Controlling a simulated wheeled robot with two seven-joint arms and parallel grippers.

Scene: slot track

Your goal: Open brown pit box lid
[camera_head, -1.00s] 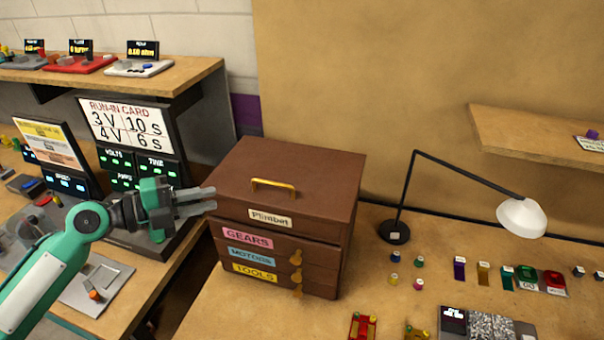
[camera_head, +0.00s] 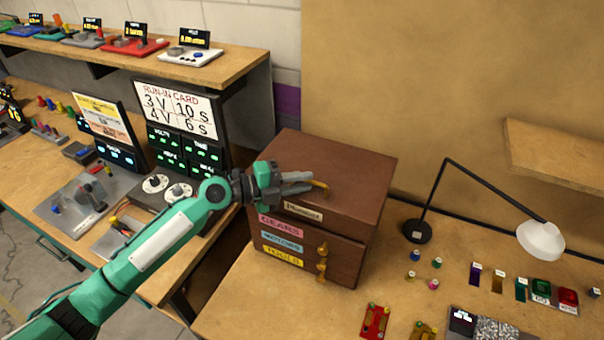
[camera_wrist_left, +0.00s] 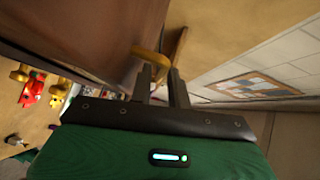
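The brown pit box (camera_head: 345,255) stands on the wooden table, with its brown lid (camera_head: 350,165) lying closed on top. My right gripper is not in view.
A black lamp (camera_head: 417,231) stands right of the box, with several small coloured parts nearby. A run-in card display (camera_head: 178,112) stands behind my left arm. A shelf (camera_head: 560,150) juts out at the right.

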